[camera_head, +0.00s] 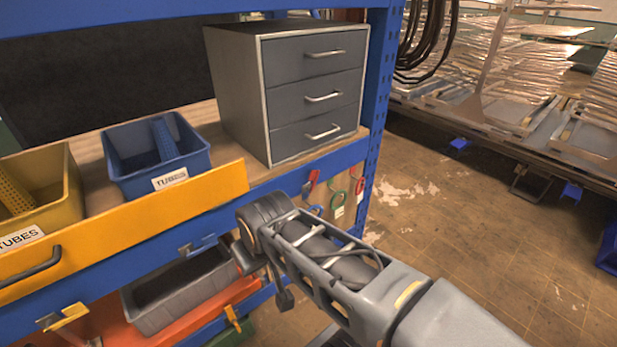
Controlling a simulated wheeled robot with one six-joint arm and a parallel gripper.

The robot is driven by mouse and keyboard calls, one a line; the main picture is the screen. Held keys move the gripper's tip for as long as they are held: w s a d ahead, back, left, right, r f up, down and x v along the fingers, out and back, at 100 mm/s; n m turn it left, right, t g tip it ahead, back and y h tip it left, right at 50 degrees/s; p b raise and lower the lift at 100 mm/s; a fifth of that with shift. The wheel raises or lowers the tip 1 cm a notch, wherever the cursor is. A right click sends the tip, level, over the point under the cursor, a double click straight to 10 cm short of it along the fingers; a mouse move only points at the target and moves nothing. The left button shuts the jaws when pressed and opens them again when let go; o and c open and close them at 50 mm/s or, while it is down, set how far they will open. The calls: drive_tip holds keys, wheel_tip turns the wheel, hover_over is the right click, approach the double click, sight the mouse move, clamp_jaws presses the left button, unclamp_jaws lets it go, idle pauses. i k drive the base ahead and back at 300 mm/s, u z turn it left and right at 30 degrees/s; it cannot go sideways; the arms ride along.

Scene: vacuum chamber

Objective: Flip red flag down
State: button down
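I cannot make out a clear red flag. Small flag-like clips sit along the shelf fronts: a blue one (197,246), a yellow one (62,317) and an orange-yellow one (233,318). A small red piece (310,183) hangs on the blue beam right of the yellow drawer front. My gripper (258,270) is at the end of my arm, in front of the lower shelf, just right of the blue clip. Its fingers are dark and partly hidden by the wrist, so their opening does not show clearly.
A grey three-drawer cabinet (312,95) stands on the upper shelf, left of a blue upright (376,110). Blue (190,165) and yellow (60,165) bins are beside it. A grey bin (165,318) is below. Coloured rings hang at the beam's right end. Open floor (450,230) lies right.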

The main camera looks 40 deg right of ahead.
sight(314, 175)
drive_tip(key=k, duration=1.3)
drive_tip(key=u, duration=0.65)
drive_tip(key=i, duration=1.55)
drive_tip(key=z, duration=1)
drive_tip(key=i, duration=0.6)
drive_tip(key=z, duration=0.6)
